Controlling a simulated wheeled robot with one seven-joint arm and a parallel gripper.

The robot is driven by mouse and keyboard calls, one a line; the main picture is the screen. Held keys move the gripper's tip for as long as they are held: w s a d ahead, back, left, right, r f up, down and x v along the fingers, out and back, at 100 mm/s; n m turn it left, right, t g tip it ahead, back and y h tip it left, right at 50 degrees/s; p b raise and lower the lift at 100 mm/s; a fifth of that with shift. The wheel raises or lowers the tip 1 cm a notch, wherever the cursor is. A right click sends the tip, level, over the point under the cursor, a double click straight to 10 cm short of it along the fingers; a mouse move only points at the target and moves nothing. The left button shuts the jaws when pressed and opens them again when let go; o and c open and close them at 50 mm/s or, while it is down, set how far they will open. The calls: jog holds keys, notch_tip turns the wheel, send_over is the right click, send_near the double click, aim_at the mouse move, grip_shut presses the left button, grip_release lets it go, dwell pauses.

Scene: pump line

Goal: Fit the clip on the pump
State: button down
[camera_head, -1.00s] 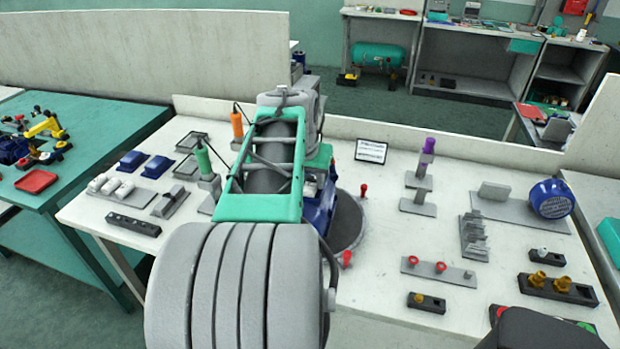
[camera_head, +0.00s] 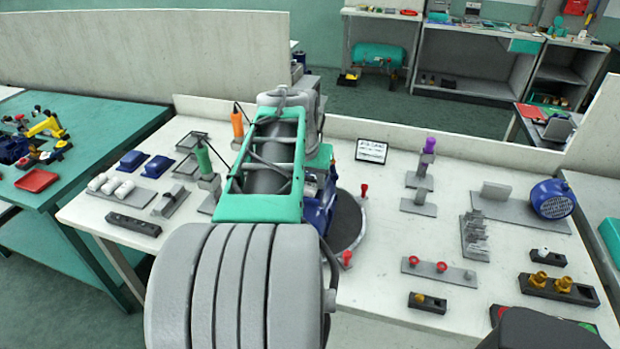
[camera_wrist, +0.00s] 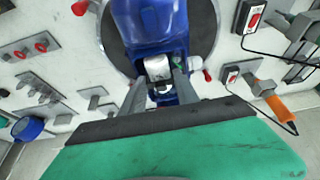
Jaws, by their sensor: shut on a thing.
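The blue pump (camera_wrist: 150,28) stands on a dark round turntable (camera_wrist: 204,30). In the head view only part of the blue pump (camera_head: 320,212) shows beside my arm, which hides the rest. My gripper (camera_wrist: 160,86) reaches in at the near end of the pump, with a grey finger on each side. It is shut on a small piece, taken to be the clip, which is mostly hidden between the fingers. A silvery rounded part (camera_wrist: 158,68) shows just beyond the fingertips at the pump. I cannot tell whether the clip touches the pump. The head view hides my gripper.
Red-topped pegs (camera_head: 364,190) stand at the turntable's edge. Green and orange corded tools (camera_head: 237,125) stand left of my arm.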

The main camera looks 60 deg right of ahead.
jog(key=shift+a+f, duration=0.1)
jog(key=shift+f, duration=0.35)
dwell(0.4)
jog(key=shift+r, duration=0.2)
dwell(0.5)
jog(key=c, duration=1.2)
grip_release()
jog(key=shift+r, duration=0.1)
jog(key=o, duration=0.6)
jog(key=shift+c, duration=0.2)
jog(key=shift+r, duration=0.1)
jog(key=shift+s+r, duration=0.15)
jog(key=shift+r, duration=0.45)
jog(key=p+v, duration=0.3)
jog(key=v, duration=0.1)
jog(key=shift+a+r, duration=0.25)
jog(key=shift+r, duration=0.05)
